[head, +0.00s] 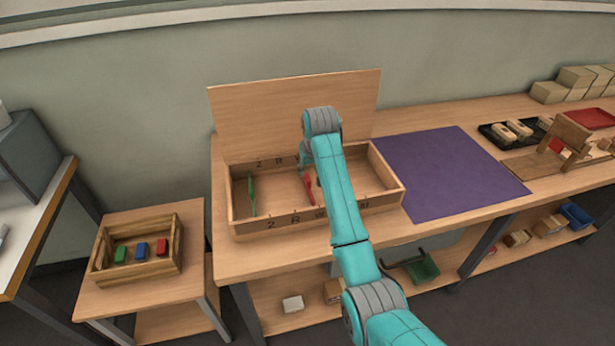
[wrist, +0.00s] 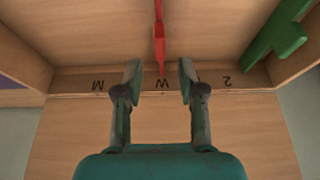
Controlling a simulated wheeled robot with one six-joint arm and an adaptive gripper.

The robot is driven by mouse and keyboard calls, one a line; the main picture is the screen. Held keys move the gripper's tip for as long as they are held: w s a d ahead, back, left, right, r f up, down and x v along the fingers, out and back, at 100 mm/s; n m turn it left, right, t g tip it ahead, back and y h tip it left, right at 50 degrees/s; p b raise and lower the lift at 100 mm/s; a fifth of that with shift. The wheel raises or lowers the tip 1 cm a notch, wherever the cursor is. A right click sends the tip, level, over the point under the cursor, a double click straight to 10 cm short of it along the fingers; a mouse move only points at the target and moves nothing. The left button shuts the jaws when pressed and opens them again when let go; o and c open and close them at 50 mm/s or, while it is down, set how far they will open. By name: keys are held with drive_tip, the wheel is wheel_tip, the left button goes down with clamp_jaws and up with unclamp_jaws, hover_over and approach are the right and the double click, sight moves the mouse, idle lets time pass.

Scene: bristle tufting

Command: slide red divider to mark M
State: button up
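The red divider (head: 309,189) stands in the wooden tray (head: 240,217), right of the green divider (head: 252,194). In the wrist view the red divider (wrist: 159,45) runs down from the top edge, and the green divider (wrist: 275,38) is at the right. My gripper (wrist: 160,72) is open; the divider's lower end lies between its fingertips in the picture, with a gap on each side. The tray wall there carries a letter like W (wrist: 161,84) between the fingers, a letter like M (wrist: 98,85) to the left and a 2 (wrist: 228,82). Lettering may be upside down. My arm hides part of the tray.
A wooden board (head: 290,105) stands behind the tray. A purple mat (head: 450,170) lies right of it. A small crate (head: 137,262) with coloured blocks is at the lower left. A wooden stand (head: 568,135) is at the right.

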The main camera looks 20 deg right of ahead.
sight(308, 177)
drive_tip(key=shift+x, duration=3.1)
clamp_jaws()
